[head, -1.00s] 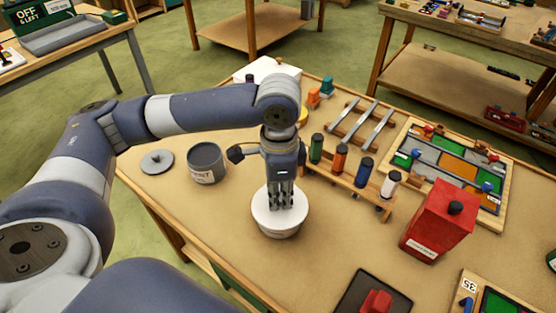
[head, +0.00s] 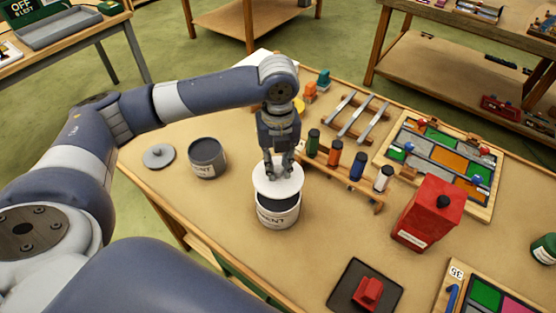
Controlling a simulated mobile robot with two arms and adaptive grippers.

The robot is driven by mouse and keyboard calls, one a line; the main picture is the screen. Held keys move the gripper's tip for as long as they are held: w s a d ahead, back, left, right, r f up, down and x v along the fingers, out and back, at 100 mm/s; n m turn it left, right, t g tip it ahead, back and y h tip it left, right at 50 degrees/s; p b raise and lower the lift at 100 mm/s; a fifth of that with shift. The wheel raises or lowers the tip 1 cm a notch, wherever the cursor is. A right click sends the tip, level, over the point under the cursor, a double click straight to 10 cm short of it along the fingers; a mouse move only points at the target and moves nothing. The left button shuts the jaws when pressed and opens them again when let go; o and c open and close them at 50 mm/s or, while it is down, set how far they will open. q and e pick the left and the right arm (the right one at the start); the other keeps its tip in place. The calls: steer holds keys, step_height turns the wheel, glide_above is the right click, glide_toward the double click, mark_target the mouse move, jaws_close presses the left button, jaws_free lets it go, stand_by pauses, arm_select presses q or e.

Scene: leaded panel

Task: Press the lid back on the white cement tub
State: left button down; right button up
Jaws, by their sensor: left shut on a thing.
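My left gripper (head: 280,172) points down and is shut on the white round lid (head: 278,183). The lid is held over the back part of the tub's mouth, apart from the front rim; whether it touches the back rim I cannot tell. My right gripper is not in view.
A grey tub (head: 207,158) and a grey lid (head: 158,156) are to the left. A rack of coloured bottles (head: 342,181) stands close on the right, with a red container (head: 427,213) beyond. A black tray (head: 337,300) is in front.

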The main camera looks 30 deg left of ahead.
mark_target(278, 180)
arm_select(q)
steer(key=shift+w+f+b, duration=0.1)
steer(key=shift+f+b, duration=0.15)
steer(key=shift+b, duration=0.1)
step_height(278, 180, down, 4)
steer(key=b, duration=0.5)
steer(key=shift+f, duration=0.95)
steer(key=shift+p, duration=1)
stand_by(0.4)
stand_by(0.8)
steer(key=shift+f+p, duration=0.1)
steer(key=shift+p, duration=0.5)
